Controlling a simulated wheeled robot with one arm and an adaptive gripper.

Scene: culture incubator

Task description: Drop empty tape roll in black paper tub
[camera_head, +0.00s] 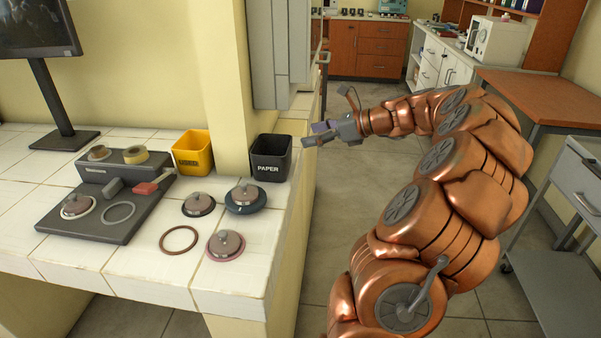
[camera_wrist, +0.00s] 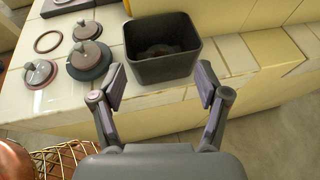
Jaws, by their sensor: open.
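The black paper tub (camera_head: 271,167), with a white PAPER label, stands upright near the right end of the tiled counter. In the wrist view the tub (camera_wrist: 163,72) is ahead of my gripper, and a dim round brownish thing (camera_wrist: 160,50) lies inside it; I cannot tell for sure that it is the tape roll. My gripper (camera_head: 322,133) is open and empty, out past the counter's right edge. Its fingers (camera_wrist: 161,84) are apart, with nothing between them.
A yellow tub (camera_head: 193,153) stands left of the black tub. Several knobbed discs (camera_head: 226,245), a brown ring (camera_head: 179,239) and a dark grey stand (camera_head: 85,232) with a grey ring (camera_head: 118,212) are on the counter. A wall pillar rises behind the tubs.

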